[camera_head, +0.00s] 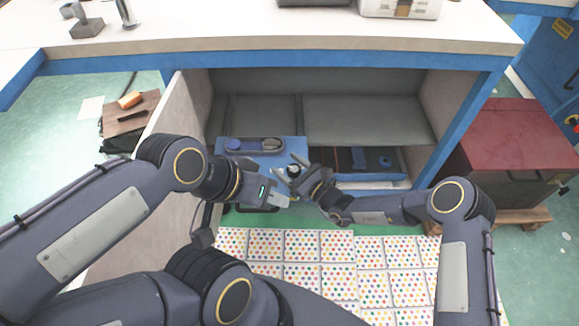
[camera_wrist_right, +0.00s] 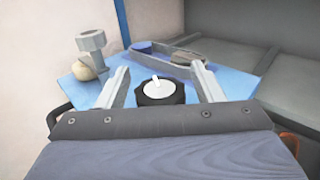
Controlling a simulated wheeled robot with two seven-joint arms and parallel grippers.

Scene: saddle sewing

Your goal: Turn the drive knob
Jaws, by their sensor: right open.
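The drive knob (camera_wrist_right: 160,92) is round and black with a white pointer on top, in the middle of the right wrist view. It sits at the blue machine body (camera_wrist_right: 215,85). My right gripper (camera_wrist_right: 160,72) is open, with one finger on each side of the knob; I cannot tell whether either touches it. In the head view my right gripper (camera_head: 292,168) reaches in from the right over the blue machine (camera_head: 280,155) under the table. My left gripper (camera_head: 279,200) is just below it, near the machine's front; its jaw opening is unclear.
A belt on two pulleys (camera_head: 254,145) lies behind the knob. A grey fitting (camera_wrist_right: 92,45) and a pale ball (camera_wrist_right: 83,70) stand at left in the wrist view. The tabletop (camera_head: 250,25) overhangs the machine. A side panel (camera_head: 165,130) is close to my left arm.

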